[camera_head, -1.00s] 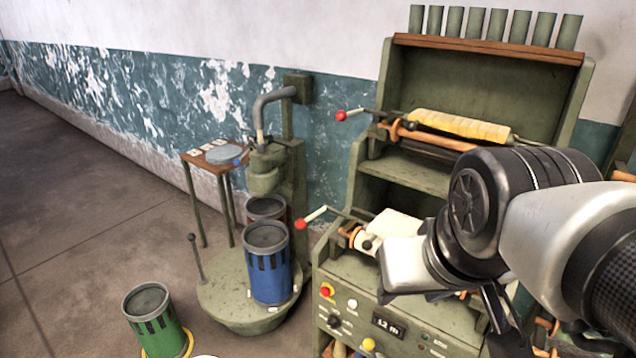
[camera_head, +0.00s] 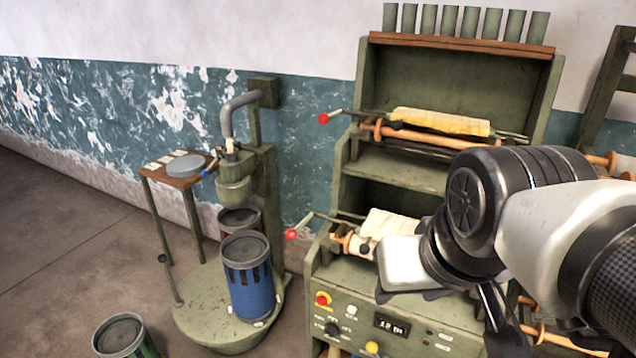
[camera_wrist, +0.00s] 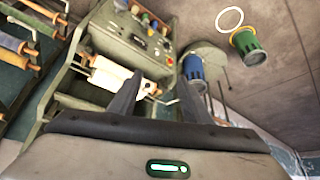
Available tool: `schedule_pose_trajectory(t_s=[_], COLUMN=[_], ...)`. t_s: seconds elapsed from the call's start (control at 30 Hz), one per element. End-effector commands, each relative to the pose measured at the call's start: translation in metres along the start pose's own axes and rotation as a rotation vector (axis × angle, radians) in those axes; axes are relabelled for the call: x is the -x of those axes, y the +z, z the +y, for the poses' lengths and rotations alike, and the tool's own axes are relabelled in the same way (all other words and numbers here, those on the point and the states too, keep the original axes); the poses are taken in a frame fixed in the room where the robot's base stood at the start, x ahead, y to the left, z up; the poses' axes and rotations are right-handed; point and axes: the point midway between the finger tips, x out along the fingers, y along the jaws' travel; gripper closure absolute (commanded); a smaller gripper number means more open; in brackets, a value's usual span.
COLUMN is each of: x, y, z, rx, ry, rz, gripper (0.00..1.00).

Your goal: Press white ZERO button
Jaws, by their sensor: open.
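A small white button (camera_head: 352,311) sits on the front control panel (camera_head: 405,343) of the green machine, right of a red button on a yellow plate (camera_head: 323,299). Its lettering is too small to read. A dark display (camera_head: 392,325) is to its right, and a yellow knob (camera_head: 372,347) is below. My gripper (camera_wrist: 158,88) is open and empty in the wrist view, with its two fingers apart in front of the machine.
A round green stand (camera_head: 215,318) with a blue canister (camera_head: 250,285) is left of the machine. A green canister (camera_head: 120,338) stands on the floor. Levers with red ends (camera_head: 291,234) stick out left from the rollers. A small table (camera_head: 150,174) is by the wall.

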Motion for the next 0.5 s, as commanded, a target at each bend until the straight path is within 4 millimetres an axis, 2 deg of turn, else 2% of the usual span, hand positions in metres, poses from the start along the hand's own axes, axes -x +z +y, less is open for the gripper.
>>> schedule_pose_trajectory(t_s=[0.13,0.17,0.4,0.5], x=[0.0,0.0,0.0,0.0001], y=[0.0,0.0,0.0,0.0], z=[0.0001,0.0001,0.0001,0.0001], rx=[0.0,0.0,0.0,0.0], ry=[0.0,0.0,0.0,0.0], rz=[0.0,0.0,0.0,0.0], gripper=[0.56,0.59,1.0,1.0])
